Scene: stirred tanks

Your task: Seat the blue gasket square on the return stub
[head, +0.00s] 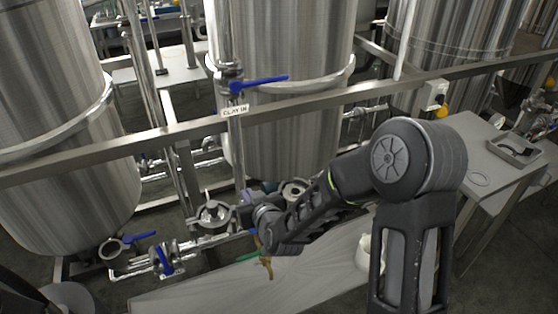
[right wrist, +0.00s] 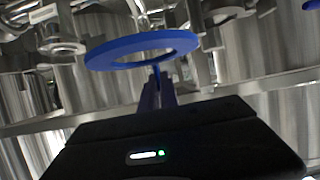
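The blue gasket (right wrist: 105,52) is a flat ring with a small tab, seen in the right wrist view. My right gripper (right wrist: 157,90) has its narrow fingers shut on the gasket's tab, and the ring extends beyond the fingertips. In the head view my right gripper (head: 251,203) is among the pipe fittings below the middle tank; the gasket is not clear there. Open round fittings stand beside it, one to the left (head: 213,216) and one to the right (head: 293,191). I cannot tell which is the return stub. My left gripper is not in view.
A long metal rail (head: 150,143) crosses in front of the steel tanks. Blue-handled valves (head: 262,80) and pipework crowd the area around the gripper. A grey bench (head: 200,292) runs below. A side table at right holds a tray (head: 514,151) and a thin ring (head: 480,179).

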